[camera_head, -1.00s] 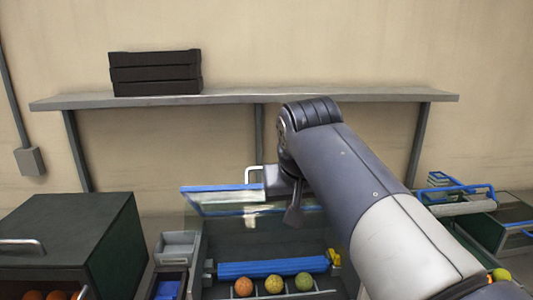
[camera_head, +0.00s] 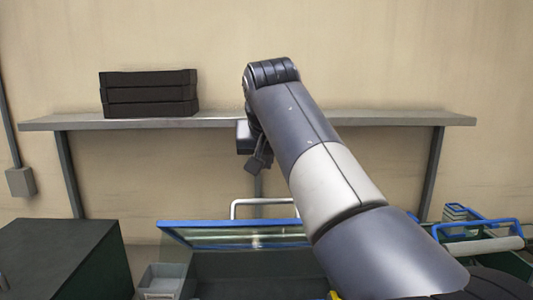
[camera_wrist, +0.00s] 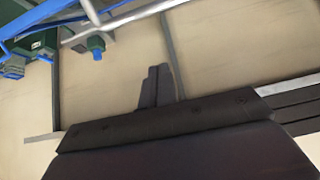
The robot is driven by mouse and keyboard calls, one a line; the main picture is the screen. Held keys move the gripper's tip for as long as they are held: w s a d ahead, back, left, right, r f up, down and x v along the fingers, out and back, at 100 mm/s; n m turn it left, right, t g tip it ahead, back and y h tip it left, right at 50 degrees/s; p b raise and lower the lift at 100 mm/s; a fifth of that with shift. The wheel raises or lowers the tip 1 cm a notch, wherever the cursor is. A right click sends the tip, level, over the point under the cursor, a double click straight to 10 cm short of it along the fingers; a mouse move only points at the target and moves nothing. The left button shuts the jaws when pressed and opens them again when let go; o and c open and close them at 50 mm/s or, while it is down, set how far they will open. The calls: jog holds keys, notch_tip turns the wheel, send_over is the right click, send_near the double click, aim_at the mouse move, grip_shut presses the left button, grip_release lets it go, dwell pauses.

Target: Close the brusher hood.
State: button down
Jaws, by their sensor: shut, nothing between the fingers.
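The brusher hood (camera_head: 205,233) is a clear panel with a blue frame at the lower middle of the head view. It stands raised and tilted over the dark brusher box (camera_head: 235,272). Its pale bar handle (camera_head: 262,202) sticks up from the blue top edge. My gripper (camera_head: 258,163) is above the handle in the head view, apart from it in the picture. In the wrist view my gripper (camera_wrist: 157,86) shows its fingers together with nothing between them. A blue bar and a pale bar cross the top of that view. My arm hides the hood's right end.
A grey wall shelf (camera_head: 330,119) behind my gripper holds stacked black trays (camera_head: 149,93). A dark green box (camera_head: 65,258) stands at left, beside a grey bin (camera_head: 161,281). A blue-framed machine (camera_head: 480,233) stands at right.

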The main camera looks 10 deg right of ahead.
aim_at(266, 201)
jog(key=f, duration=0.3)
jog(key=w+f, duration=0.1)
jog(key=f, duration=0.1)
jog(key=shift+f, duration=0.1)
jog(key=shift+s+f, duration=0.2)
jog(key=shift+f, duration=0.25)
jog(key=shift+s, duration=0.15)
jog(key=shift+f+b, duration=0.25)
jog(key=shift+b, duration=0.2)
